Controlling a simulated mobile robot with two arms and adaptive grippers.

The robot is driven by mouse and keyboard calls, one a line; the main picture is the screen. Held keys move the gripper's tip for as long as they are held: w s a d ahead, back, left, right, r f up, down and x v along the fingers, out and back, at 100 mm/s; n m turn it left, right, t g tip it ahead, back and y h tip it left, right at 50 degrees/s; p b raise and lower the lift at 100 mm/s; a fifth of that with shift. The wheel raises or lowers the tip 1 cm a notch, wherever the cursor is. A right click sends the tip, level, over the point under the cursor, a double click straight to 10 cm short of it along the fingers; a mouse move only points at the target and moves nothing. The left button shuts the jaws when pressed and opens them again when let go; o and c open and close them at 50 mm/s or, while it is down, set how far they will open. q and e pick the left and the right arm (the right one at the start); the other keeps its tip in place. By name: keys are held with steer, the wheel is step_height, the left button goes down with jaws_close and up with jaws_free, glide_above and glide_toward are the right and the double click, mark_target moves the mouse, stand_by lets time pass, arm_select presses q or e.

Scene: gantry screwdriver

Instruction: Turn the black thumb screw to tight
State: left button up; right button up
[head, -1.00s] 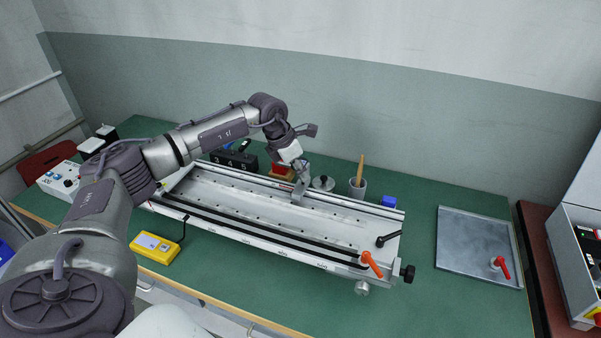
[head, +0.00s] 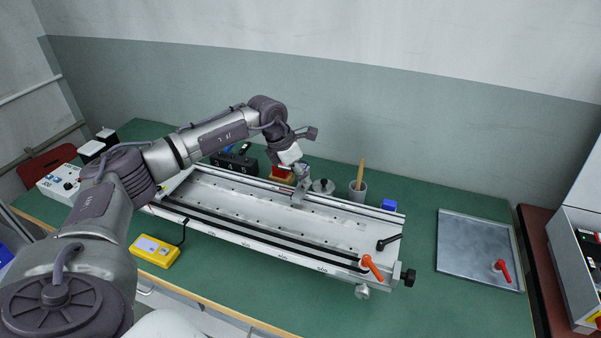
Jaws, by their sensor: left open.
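A long silver gantry rail (head: 255,238) lies across the green table. A black knob (head: 408,277), which looks like the thumb screw, sits at its right end. A black lever (head: 389,242) and an orange lever (head: 371,266) are on the rail near that end. My left gripper (head: 301,176) is over the back edge of the rail, at a small metal carriage (head: 298,198), well left of the black knob. Its jaws are open, but they are small and partly hidden by the wrist, and I cannot tell whether they touch the carriage. My right gripper is not in view.
A yellow device (head: 155,251) is at the front left. A metal tray (head: 478,262) with a red lever (head: 502,270) lies right.

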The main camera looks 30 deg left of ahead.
arm_select(q)
steer(key=v, duration=1.2)
